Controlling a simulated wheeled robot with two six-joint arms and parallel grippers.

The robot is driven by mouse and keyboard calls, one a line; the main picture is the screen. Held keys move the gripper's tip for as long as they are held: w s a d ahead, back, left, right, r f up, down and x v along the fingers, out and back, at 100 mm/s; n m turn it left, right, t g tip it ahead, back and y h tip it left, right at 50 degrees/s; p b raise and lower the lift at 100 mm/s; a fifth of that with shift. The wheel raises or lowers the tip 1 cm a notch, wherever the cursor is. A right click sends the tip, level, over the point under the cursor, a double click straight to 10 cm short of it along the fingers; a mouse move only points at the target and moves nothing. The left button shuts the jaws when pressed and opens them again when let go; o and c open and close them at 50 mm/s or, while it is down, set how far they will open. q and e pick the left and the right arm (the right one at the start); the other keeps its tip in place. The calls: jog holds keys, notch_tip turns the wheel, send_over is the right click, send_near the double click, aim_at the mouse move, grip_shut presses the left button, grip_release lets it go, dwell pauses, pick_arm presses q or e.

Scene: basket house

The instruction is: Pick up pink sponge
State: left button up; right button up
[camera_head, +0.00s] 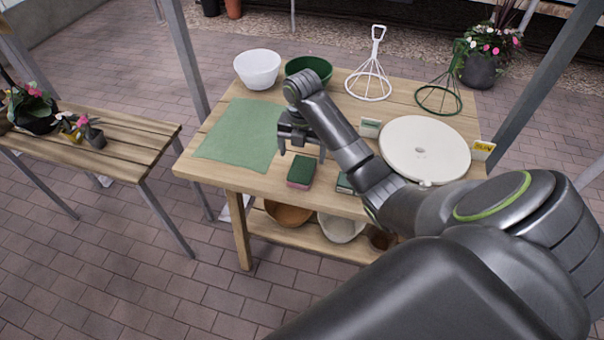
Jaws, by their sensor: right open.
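The pink sponge (299,181) lies near the front edge of the wooden table in the head view. Its top is dark green and its pink side faces me. My right gripper (301,156) is open and points down just behind and above the sponge, with its fingers apart. Nothing shows between the fingers. I cannot tell the exact height of the fingertips over the sponge. My left gripper is not in view.
A second green-topped sponge (345,184) lies to the right, partly hidden by my arm. A green cloth (240,134) is at left. A white bowl (258,69), a green bowl (309,67), wire frames and a round white disc (425,150) stand on the wooden table (222,176).

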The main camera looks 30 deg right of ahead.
aim_at(302, 168)
jog(key=f, duration=0.4)
jog(key=shift+s+a, duration=0.15)
jog(key=shift+s, duration=0.05)
jog(key=shift+f, duration=0.7)
jog(key=c, duration=1.2)
jog(key=shift+o, duration=0.2)
notch_tip(302, 168, up, 5)
jog(key=shift+w+f, duration=0.1)
notch_tip(302, 168, up, 4)
jog(key=p, duration=0.3)
jog(key=shift+f+p, duration=0.1)
jog(key=shift+p, duration=0.25)
jog(key=shift+r+p, duration=0.75)
jog(key=shift+p, duration=0.05)
